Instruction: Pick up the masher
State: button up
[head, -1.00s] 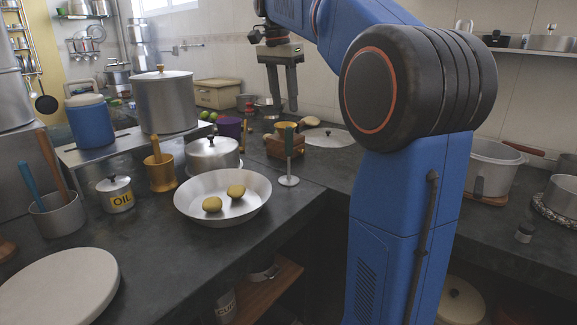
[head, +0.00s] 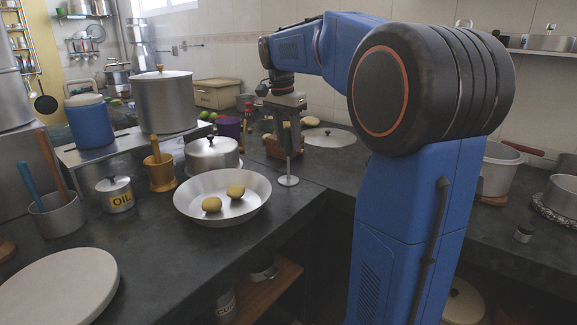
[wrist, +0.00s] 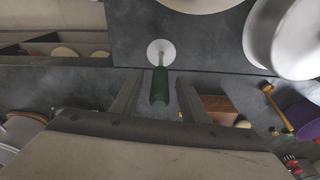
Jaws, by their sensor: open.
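The masher stands upright on the dark counter, with a green handle (head: 288,139) on top and a pale round metal foot (head: 289,181). In the wrist view the green handle (wrist: 160,88) points toward the camera, and its round foot (wrist: 161,52) rests on the counter. My gripper (wrist: 160,78) is open, with one finger on each side of the handle and a visible gap on both sides. In the head view my gripper hangs over the masher, fingers pointing down; the handle partly overlaps them.
A wide metal pan (head: 222,211) with two potatoes sits left of the masher. A lidded pot (head: 212,158) stands behind the pan. A brown wooden box (head: 272,149) is close behind the masher, partly hidden by my gripper. A flat metal lid (head: 332,138) lies to the right.

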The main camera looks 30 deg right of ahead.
jog(key=shift+f, duration=0.4)
grip_shut()
jog(key=shift+r, duration=0.1)
